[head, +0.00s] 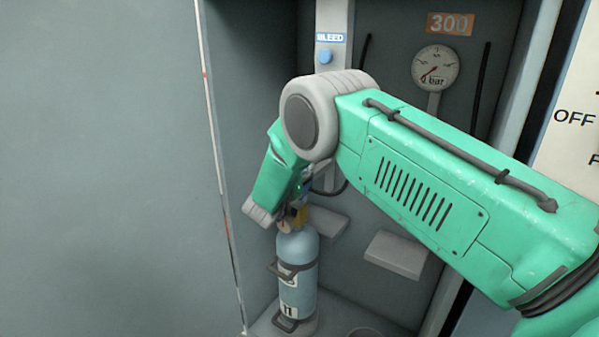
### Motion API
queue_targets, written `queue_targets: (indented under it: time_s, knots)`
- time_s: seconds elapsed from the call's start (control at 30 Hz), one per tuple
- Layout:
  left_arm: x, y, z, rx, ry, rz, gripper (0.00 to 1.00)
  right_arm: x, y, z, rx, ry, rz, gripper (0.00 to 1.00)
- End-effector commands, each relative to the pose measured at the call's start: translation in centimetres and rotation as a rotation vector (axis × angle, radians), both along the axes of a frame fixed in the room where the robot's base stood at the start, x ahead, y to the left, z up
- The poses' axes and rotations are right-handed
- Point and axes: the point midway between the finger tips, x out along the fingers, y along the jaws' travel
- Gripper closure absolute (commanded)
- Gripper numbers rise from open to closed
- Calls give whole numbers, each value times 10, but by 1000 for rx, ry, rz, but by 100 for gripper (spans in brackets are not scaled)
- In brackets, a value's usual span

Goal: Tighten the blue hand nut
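A light blue gas cylinder (297,270) marked 11 stands upright in the cabinet, with a brass-coloured valve (298,214) on top. My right arm comes in from the right, bends at a grey joint and reaches down to the valve. My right gripper (301,192) shows only as small dark parts close to the valve; its fingers are mostly hidden by my arm. I cannot make out the blue hand nut clearly there, nor whether the gripper touches it. My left gripper is not in view.
A blue knob (325,57) sits under the BLEED label (331,38). A pressure gauge (436,67) hangs below the 300 sign (450,24). A grey ledge (396,254) is right of the cylinder. The cabinet's left wall edge (218,165) is close to my wrist.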

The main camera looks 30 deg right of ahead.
Motion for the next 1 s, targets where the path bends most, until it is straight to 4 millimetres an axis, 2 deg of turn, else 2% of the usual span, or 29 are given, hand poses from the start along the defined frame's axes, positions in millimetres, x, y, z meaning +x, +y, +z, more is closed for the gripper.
queue_targets:
  time_s: [0.03,0.4,1.0]
  knots:
    - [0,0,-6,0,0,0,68,-2,3,-10,9,6,-42,96]
    - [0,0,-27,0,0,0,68,-6,0,-8,8,6,-271,96]
    - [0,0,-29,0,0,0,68,-5,1,-4,7,3,-298,98]
